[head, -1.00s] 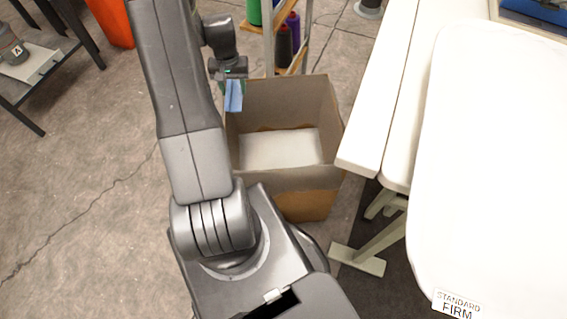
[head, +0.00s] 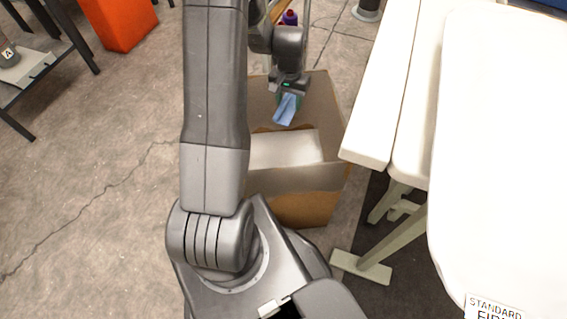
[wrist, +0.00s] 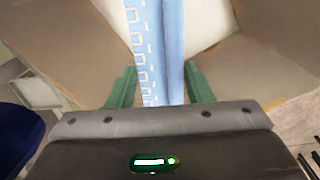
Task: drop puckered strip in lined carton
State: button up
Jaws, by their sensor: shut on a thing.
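My gripper (head: 287,97) is shut on a light blue puckered strip (head: 285,109), which hangs down from the fingers over the lined carton (head: 316,180). In the wrist view the strip (wrist: 158,45) is pale blue with a white stitched pattern along one side, between my green fingers (wrist: 158,90). The carton is brown cardboard, open at the top, with a white lining (head: 285,149) inside. The wrist view looks down into it, with cardboard walls (wrist: 62,50) on both sides and white lining behind the strip. My arm hides the carton's left part in the head view.
A white table (head: 385,100) stands right of the carton, with a pale leg and foot (head: 362,268) near it. A large white pillow (head: 500,150) marked "STANDARD FIRM" lies on it. An orange bin (head: 118,22) and a dark shelf (head: 50,60) stand at the left.

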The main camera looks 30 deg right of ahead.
aim_at(288, 106)
notch_tip(288, 106, down, 3)
jog(key=shift+f+b, duration=0.2)
jog(key=shift+b, duration=0.65)
jog(key=o, duration=1)
jog(key=shift+r, duration=0.1)
notch_tip(288, 106, up, 14)
jog(key=shift+f+p, duration=0.15)
jog(key=shift+p, duration=0.7)
